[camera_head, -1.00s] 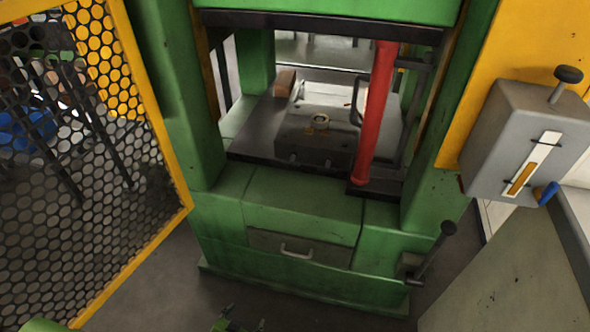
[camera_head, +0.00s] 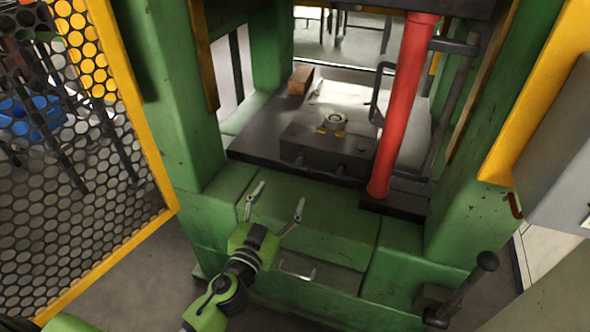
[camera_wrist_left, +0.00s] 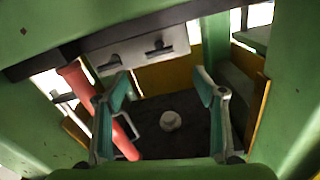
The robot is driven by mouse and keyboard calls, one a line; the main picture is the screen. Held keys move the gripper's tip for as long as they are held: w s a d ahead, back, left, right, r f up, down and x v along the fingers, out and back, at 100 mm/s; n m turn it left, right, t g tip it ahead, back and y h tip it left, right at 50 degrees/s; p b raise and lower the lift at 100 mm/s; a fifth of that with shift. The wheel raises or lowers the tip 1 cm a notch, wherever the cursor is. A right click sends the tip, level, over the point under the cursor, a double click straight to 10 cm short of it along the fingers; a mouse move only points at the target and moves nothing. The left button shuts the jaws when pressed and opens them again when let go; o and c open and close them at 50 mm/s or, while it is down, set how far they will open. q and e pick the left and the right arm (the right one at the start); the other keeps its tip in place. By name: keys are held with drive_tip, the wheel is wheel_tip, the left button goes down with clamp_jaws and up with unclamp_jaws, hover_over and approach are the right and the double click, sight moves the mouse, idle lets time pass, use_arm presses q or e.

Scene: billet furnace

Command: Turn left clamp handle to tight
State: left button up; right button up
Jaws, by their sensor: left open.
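A dark block (camera_head: 318,145) sits on the press bed. Two short clamp handles stick out of its front: the left one (camera_head: 300,160) and the right one (camera_head: 340,169). In the left wrist view, which looks upside down, they show as black T shapes: left handle (camera_wrist_left: 160,48), right handle (camera_wrist_left: 110,66). My left gripper (camera_head: 277,200) is open and empty, in front of and below the bed edge, apart from both handles. Its spread fingers also show in the left wrist view (camera_wrist_left: 161,74). My right gripper is out of view.
A red column (camera_head: 402,105) stands right of the block. Green press posts (camera_head: 160,90) flank the opening. A mesh gate (camera_head: 75,190) is at the left. A lever (camera_head: 470,288) is at the lower right, a grey box (camera_head: 560,160) at the right edge.

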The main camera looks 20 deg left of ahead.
sight(296, 168)
use_arm(q)
drive_tip(key=w, duration=0.9)
drive_tip(key=shift+w+d+p, duration=0.2)
drive_tip(key=shift+w+p, duration=0.15)
drive_tip(key=shift+w, duration=0.7)
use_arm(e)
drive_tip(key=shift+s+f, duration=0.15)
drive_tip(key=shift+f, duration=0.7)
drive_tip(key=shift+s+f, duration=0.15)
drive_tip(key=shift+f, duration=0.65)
use_arm(q)
drive_tip(key=shift+c, duration=0.3)
drive_tip(key=c, duration=1)
